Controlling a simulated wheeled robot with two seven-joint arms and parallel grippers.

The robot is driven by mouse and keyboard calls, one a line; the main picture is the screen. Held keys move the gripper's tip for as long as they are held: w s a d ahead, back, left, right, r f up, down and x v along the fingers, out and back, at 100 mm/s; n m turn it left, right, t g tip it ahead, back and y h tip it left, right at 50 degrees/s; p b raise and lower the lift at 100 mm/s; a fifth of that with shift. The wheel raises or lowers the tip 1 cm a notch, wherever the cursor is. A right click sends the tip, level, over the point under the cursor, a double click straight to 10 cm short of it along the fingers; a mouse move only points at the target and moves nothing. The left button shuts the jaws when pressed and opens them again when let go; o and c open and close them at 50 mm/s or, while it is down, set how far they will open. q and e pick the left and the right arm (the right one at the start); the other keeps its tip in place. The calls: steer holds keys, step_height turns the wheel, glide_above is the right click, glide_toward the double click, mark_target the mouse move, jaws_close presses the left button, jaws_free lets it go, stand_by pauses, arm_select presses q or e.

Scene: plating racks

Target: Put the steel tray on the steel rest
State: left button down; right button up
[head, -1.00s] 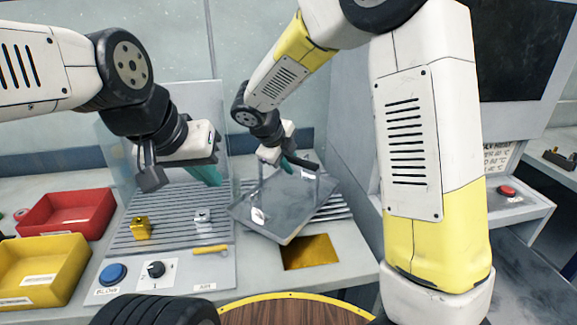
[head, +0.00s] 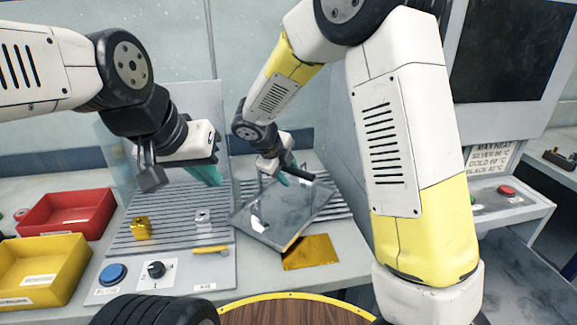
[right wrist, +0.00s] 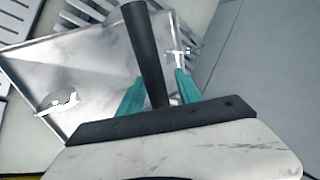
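The steel tray (head: 275,222) is a grey, shiny square plate, turned askew over the right part of the bench. It also fills the upper left of the right wrist view (right wrist: 75,75). A black handle (head: 300,171) stands at its far side. My right gripper (head: 284,180) is at this handle. In the right wrist view the two teal fingers (right wrist: 158,92) are apart on either side of the black handle (right wrist: 147,45), with a gap by the right finger. My left gripper (head: 207,174) hangs over the left slatted rack; its finger gap is hidden. I cannot tell which surface is the steel rest.
A slatted rack (head: 165,243) holds a gold block (head: 141,229) and a silver block (head: 203,217). Another slatted surface (head: 338,207) shows beside the tray. A gold sheet (head: 312,253) lies in front. Red (head: 70,213) and yellow bins (head: 38,270) stand left.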

steer(key=v, duration=1.1)
steer(key=s+d+r+n+y, duration=0.3)
steer(key=s+d+n, duration=0.6)
steer(key=n, duration=0.3)
steer(key=s+d+r+n+y, duration=0.3)
steer(key=s+d+n, duration=0.6)
steer(key=s+n, duration=0.2)
steer(key=shift+s+d+r+n+t, duration=0.2)
steer(key=shift+d+n+t, duration=0.1)
steer(key=shift+n, duration=0.9)
steer(key=shift+s, duration=0.1)
steer(key=shift+c, duration=0.5)
